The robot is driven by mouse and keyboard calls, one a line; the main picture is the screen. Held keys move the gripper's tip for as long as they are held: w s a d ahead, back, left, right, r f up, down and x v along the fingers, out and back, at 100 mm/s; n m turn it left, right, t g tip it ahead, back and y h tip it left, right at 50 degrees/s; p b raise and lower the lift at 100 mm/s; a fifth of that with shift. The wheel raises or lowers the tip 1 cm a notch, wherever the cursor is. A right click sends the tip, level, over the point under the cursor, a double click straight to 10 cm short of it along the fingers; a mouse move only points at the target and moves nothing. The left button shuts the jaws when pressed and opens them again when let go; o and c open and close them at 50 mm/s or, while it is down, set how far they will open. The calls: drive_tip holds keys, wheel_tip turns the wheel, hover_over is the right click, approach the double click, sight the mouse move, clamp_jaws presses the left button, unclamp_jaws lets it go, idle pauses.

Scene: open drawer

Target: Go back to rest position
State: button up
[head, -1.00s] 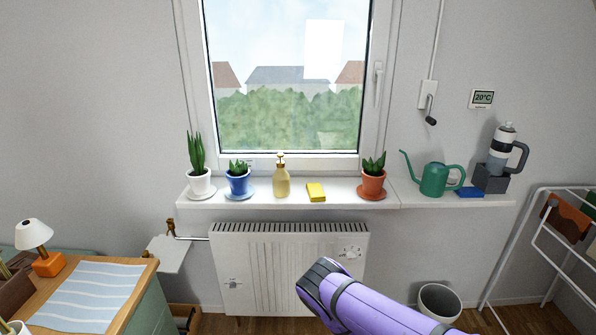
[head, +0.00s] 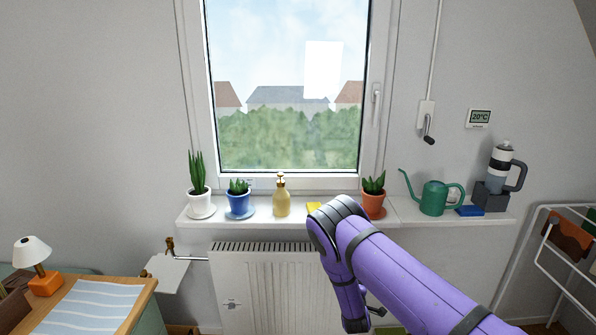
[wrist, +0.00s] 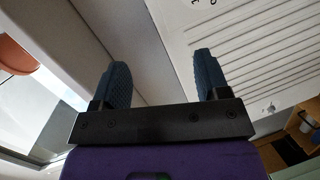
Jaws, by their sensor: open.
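My gripper shows in the wrist view (wrist: 160,82), with two dark blue ribbed fingers standing well apart. Nothing is between them. Beyond the fingers are the white radiator (wrist: 235,40) on the right and the edge of the sill on the left. In the head view my purple arm is bent in front of the radiator (head: 265,285), and the gripper itself cannot be made out there. The arm covers part of the yellow sponge (head: 314,206) and the right part of the radiator.
The window sill (head: 335,195) holds a white pot (head: 201,206), a blue pot (head: 239,206), a soap dispenser (head: 281,198), a terracotta pot (head: 374,204) and a green watering can (head: 433,198). A wooden desk (head: 140,287) is at lower left, a drying rack (head: 540,240) at right.

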drive_tip(key=w+r+m+g, duration=0.2)
drive_tip(key=w+r+m, duration=0.15)
drive_tip(key=r, duration=0.85)
drive_tip(key=s+d+r+m+g+y, duration=0.1)
drive_tip(key=s+d+r+m+g, duration=0.3)
drive_tip(key=r, duration=1.1)
drive_tip(key=s+r+m+y, duration=0.2)
drive_tip(key=s+r, duration=0.3)
drive_tip(key=r, duration=1)
drive_tip(key=s+d+r+m+g, duration=0.1)
drive_tip(key=s+d+r, duration=0.1)
drive_tip(key=s+r, duration=0.65)
drive_tip(key=s+d+r+m+g, duration=0.1)
drive_tip(key=s+r, duration=0.4)
drive_tip(key=s, duration=0.6)
drive_tip(key=s+d+r+m+g, duration=0.1)
drive_tip(key=s, duration=1)
drive_tip(key=s+d+r+m+g, duration=0.1)
drive_tip(key=s+d, duration=0.1)
drive_tip(key=s, duration=0.9)
drive_tip(key=shift+s+d+r+h, duration=0.2)
drive_tip(key=shift+s+r+h, duration=0.05)
drive_tip(key=shift+h, duration=0.05)
